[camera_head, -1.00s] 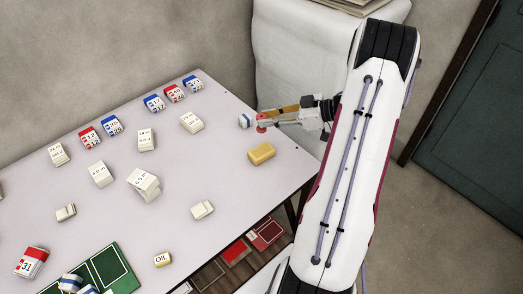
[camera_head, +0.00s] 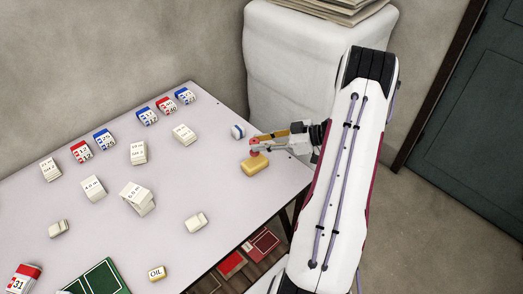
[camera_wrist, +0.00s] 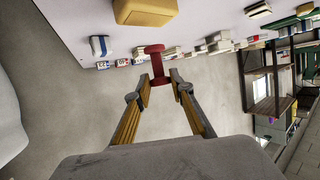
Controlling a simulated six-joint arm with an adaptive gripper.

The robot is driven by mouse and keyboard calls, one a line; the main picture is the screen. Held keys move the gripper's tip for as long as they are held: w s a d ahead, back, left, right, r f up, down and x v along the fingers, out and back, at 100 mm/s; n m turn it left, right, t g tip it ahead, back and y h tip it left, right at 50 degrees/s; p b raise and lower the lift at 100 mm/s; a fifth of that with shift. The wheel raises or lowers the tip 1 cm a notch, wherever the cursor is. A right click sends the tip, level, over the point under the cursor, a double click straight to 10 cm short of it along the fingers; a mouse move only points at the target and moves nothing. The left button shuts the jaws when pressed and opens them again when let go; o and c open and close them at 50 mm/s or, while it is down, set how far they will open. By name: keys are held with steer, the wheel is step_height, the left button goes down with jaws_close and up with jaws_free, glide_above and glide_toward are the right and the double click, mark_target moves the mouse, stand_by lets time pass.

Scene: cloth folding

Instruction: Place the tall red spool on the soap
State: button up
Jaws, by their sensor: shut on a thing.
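The tall red spool (camera_head: 254,151) is between the fingertips of my gripper (camera_head: 262,146), at the far edge of the soap in the head view. I cannot tell whether the spool touches the soap.
Several white, red and blue blocks stand farther left. A small white block (camera_head: 196,222) lies in front of the soap. The table's right edge is close.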

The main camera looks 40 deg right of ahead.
steer(key=shift+f, duration=0.15)
steer(key=shift+f, duration=1.8)
steer(key=shift+f, duration=0.1)
steer(key=o, duration=0.9)
steer(key=shift+s+d+r, duration=0.1)
steer(key=shift+s+r, duration=0.05)
steer(key=shift+r, duration=0.05)
steer(key=v, duration=1.1)
steer(key=shift+s+d+r, duration=0.1)
steer(key=shift+s+r, duration=0.05)
steer(key=shift+s, duration=0.15)
steer(key=shift+w, duration=0.15)
